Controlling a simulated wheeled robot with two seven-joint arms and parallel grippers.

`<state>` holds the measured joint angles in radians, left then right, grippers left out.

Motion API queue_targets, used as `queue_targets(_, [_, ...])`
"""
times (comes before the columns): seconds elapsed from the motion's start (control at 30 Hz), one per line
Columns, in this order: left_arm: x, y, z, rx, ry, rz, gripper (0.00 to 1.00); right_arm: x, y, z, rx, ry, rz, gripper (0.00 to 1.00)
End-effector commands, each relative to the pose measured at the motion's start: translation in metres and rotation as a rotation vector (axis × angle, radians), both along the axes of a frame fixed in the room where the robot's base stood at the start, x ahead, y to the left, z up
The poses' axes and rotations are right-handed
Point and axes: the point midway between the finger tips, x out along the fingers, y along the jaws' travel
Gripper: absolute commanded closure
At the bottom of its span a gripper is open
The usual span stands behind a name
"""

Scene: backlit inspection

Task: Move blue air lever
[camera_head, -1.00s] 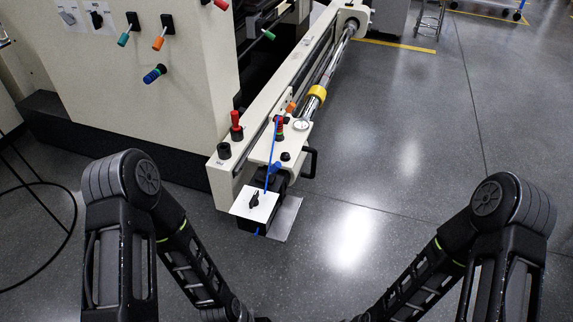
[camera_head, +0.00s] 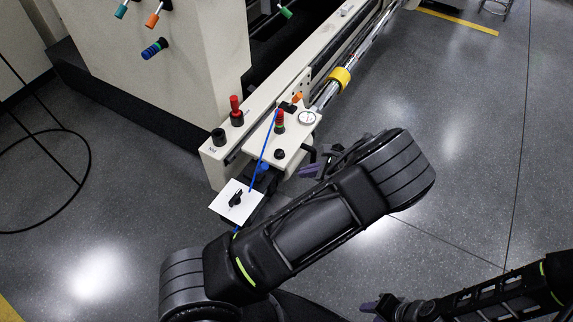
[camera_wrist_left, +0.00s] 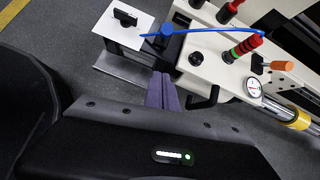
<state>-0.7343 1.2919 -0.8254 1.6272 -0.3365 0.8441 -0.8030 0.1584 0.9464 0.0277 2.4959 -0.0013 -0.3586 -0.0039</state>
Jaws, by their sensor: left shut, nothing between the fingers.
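The blue air lever looks to be the small blue fitting (camera_head: 262,168) at the near end of the cream machine rail, with a thin blue hose running up from it. It also shows in the left wrist view (camera_wrist_left: 167,31), beside a white plate with a black knob (camera_wrist_left: 125,18). My left gripper (camera_head: 309,171) is just right of the rail end, apart from the blue fitting. Its purple fingers (camera_wrist_left: 161,91) are together and empty, pointing towards the fitting. My right gripper (camera_head: 371,306) is low over the floor at the bottom; its fingers are too small to judge.
A black handle (camera_wrist_left: 205,101) sticks out beside my left fingers. A red-green stacked knob (camera_head: 279,121), a gauge (camera_head: 307,118) and a red-topped knob (camera_head: 236,111) stand on the rail. A blue-green knob (camera_head: 154,48) is on the cabinet.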

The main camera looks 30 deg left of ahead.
Motion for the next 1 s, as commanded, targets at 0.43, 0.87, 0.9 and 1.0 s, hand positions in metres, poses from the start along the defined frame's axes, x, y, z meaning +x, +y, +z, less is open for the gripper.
queue_targets(0.43, [-0.002,0.013,-0.014,-0.003,0.000,0.005,1.00,0.000,0.000,-0.002,0.000,-0.001,0.000,0.64])
queue_targets(0.87, [-0.008,0.068,-0.073,-0.003,0.000,0.005,1.00,0.000,0.000,-0.008,0.000,-0.001,0.000,0.64])
queue_targets(0.9, [-0.008,0.074,-0.074,-0.002,0.000,0.006,1.00,0.000,0.000,-0.007,0.000,-0.001,-0.001,0.64])
queue_targets(1.0, [-0.011,0.087,-0.062,-0.003,-0.002,0.005,1.00,0.000,0.000,-0.003,0.000,-0.001,0.000,0.64])
